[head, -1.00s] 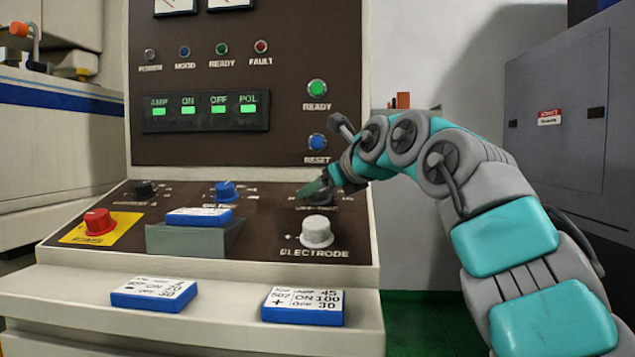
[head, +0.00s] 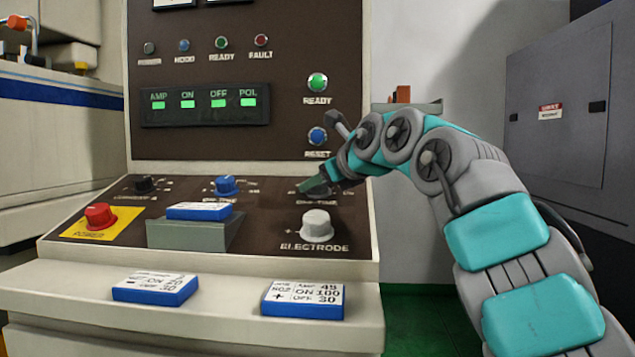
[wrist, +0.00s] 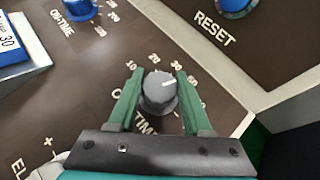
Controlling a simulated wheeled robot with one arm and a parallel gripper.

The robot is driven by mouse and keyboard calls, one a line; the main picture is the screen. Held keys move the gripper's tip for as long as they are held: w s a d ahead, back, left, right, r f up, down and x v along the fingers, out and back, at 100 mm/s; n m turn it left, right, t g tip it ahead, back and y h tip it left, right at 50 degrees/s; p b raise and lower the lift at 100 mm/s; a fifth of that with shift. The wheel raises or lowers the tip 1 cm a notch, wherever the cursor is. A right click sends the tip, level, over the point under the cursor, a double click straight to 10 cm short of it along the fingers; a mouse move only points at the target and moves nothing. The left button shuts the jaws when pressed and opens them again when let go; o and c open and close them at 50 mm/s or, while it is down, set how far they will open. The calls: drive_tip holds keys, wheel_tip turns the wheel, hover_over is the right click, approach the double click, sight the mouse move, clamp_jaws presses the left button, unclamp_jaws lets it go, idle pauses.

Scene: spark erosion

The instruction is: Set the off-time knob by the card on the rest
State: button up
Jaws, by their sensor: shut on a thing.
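The grey off-time knob (wrist: 159,92) sits on the sloping panel between the two green fingers of my gripper (wrist: 160,101), which is shut on it. Its white line points right and slightly up in the wrist view, toward the numbers past 20. Some scale numbers are hidden by the fingers. In the head view my gripper (head: 318,185) covers most of the knob. A blue-edged card (head: 199,211) lies on the grey rest (head: 188,236). Its face is too slanted to read there; the wrist view shows only its end (wrist: 9,42) with "30".
Two more cards, left (head: 155,288) and right (head: 303,300), lie on the front ledge. The electrode knob (head: 317,231) is just below my gripper, the on-time knob (head: 225,186) to its left, the reset button (head: 317,136) above. A red knob (head: 99,215) is far left.

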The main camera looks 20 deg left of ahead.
clamp_jaws()
drive_tip(key=shift+m+t, duration=0.3)
drive_tip(key=shift+m, duration=0.1)
drive_tip(key=shift+m+t+h, duration=0.9)
drive_tip(key=shift+m+t, duration=0.1)
drive_tip(key=shift+m, duration=0.3)
drive_tip(key=shift+a+m+t+h, duration=0.1)
drive_tip(key=shift+m+t+h, duration=1.1)
drive_tip(key=shift+m+h, duration=0.8)
drive_tip(key=shift+m, duration=0.9)
drive_tip(key=shift+d+m+t+h, duration=0.2)
drive_tip(key=shift+m+t+h, duration=0.1)
drive_tip(key=shift+m+h, duration=0.2)
